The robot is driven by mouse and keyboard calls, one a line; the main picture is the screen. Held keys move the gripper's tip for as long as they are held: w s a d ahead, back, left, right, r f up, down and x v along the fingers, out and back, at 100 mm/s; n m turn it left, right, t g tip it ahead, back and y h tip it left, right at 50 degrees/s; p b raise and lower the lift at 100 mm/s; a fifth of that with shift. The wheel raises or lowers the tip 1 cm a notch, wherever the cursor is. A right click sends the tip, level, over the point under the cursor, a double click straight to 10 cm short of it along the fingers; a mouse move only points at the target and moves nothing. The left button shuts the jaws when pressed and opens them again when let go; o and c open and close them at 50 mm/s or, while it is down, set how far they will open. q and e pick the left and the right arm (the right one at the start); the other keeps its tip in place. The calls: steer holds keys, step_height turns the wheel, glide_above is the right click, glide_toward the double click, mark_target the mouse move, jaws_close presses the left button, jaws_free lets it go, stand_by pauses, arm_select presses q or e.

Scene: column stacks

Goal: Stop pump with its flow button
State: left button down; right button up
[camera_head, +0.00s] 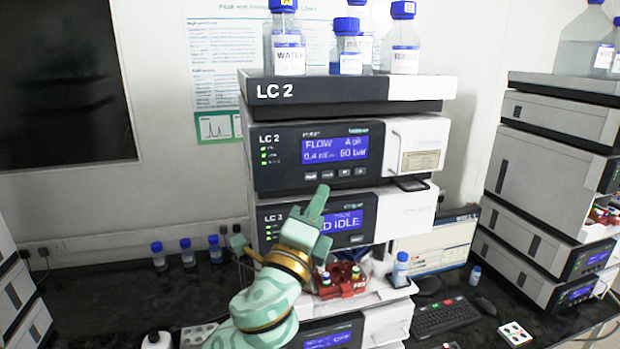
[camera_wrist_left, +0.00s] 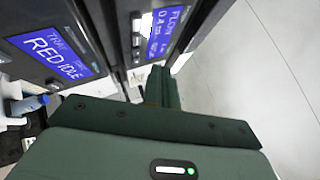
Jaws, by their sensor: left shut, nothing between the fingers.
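The pump (camera_head: 282,182) is the upper module of the LC 2 stack. Its lit blue display (camera_head: 334,149) reads FLOW, about 0.4 mL, and 60 bar; part of this display (camera_wrist_left: 168,32) also shows in the wrist view. A row of small dark buttons (camera_head: 343,172) lies under the display; their labels are too small to read. My left gripper (camera_head: 321,190) is shut and empty, pointing up. In the head view its tip is just below the left buttons; I cannot tell whether it touches. Its fingers (camera_wrist_left: 160,88) also show in the wrist view. My right gripper is not in view.
Below the pump, a module's display (camera_head: 344,221) reads partly "IDLE". Under it sits a red vial rack (camera_head: 341,289). Capped bottles (camera_head: 288,45) stand on the top tray (camera_head: 330,88). A second stack (camera_head: 544,136) stands right, beyond a monitor (camera_head: 436,243) and keyboard (camera_head: 445,316).

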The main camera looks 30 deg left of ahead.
mark_target(318, 168)
arm_select(q)
steer(key=w+a, duration=0.3)
steer(key=shift+a, duration=0.25)
steer(key=shift+w, duration=0.15)
stand_by(1.9)
steer(key=shift+w+a, duration=0.2)
steer(key=shift+a, duration=0.1)
steer(key=shift+w+a, duration=0.25)
steer(key=shift+a, duration=0.05)
stand_by(0.7)
steer(key=shift+d, duration=0.15)
steer(key=shift+s+d+p, duration=0.35)
steer(key=shift+s+d, duration=0.15)
steer(key=shift+s, duration=0.05)
steer(key=shift+d, duration=0.1)
